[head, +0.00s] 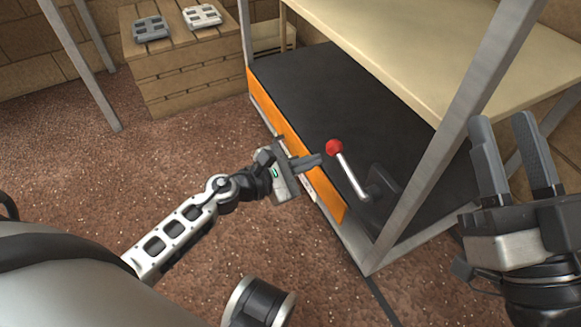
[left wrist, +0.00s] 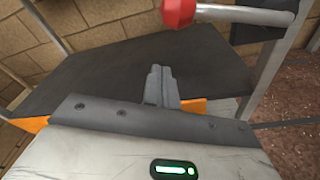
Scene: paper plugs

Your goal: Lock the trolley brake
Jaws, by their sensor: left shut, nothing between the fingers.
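The brake lever (head: 352,174) is a silver rod with a red knob (head: 334,147), rising from a dark mount on the trolley's black lower deck (head: 330,85). The rod leans up and to the left. My left gripper (head: 318,160) is shut and empty, its tips just left of the knob with a small gap in the head view. In the left wrist view the closed fingers (left wrist: 160,88) point toward the deck, and the red knob (left wrist: 178,12) is above them at the top edge. My right gripper (head: 509,122) is open and empty at the right, in front of the trolley frame.
An orange panel (head: 290,145) runs along the deck's near edge. A metal post (head: 440,150) stands right of the lever, and a beige upper shelf (head: 420,50) overhangs the deck. A wooden crate (head: 185,75) with two grey plates stands at the back left. The brown floor at left is clear.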

